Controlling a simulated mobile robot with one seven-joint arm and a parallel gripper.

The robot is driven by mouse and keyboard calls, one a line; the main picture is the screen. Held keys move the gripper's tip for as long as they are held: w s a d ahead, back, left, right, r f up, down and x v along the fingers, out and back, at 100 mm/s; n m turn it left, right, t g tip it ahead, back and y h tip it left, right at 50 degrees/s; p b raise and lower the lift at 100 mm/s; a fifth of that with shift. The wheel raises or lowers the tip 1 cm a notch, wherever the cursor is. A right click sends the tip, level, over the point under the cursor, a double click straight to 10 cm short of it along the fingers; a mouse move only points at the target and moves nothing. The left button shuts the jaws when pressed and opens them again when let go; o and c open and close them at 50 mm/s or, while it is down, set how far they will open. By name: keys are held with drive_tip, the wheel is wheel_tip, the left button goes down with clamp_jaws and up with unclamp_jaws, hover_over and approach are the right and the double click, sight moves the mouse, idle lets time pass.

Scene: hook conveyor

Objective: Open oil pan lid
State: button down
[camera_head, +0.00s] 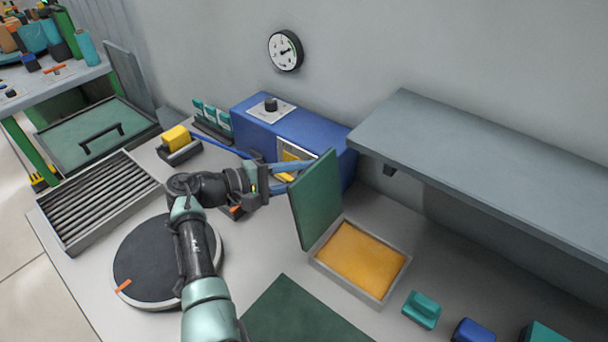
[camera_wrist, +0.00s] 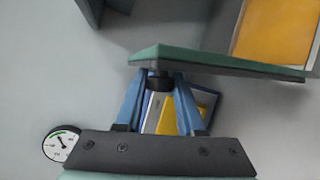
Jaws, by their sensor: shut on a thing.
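The oil pan (camera_head: 345,283) is a shallow grey tray with yellow-orange oil (camera_head: 362,253) in it, right of centre in the head view. Its green lid (camera_head: 317,200) stands up steeply from the pan's left edge, so the oil is exposed. In the wrist view the lid (camera_wrist: 215,61) is seen nearly edge-on. My gripper (camera_head: 306,165) is at the lid's left face, near its top. Its blue fingers are shut on the lid's dark knob (camera_wrist: 160,82). The knob is hidden in the head view.
A blue box (camera_head: 260,122) with a dial stands behind my gripper. A grey shelf (camera_head: 480,160) overhangs the back right. Teal (camera_head: 421,310) and blue (camera_head: 472,331) blocks lie right of the pan. A round dark turntable (camera_head: 150,262) is at left.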

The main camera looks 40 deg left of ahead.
drive_tip(key=c, duration=0.5)
unclamp_jaws()
drive_tip(key=b+v, duration=0.2)
drive_tip(key=v, duration=1.1)
drive_tip(key=shift+w+r, duration=0.1)
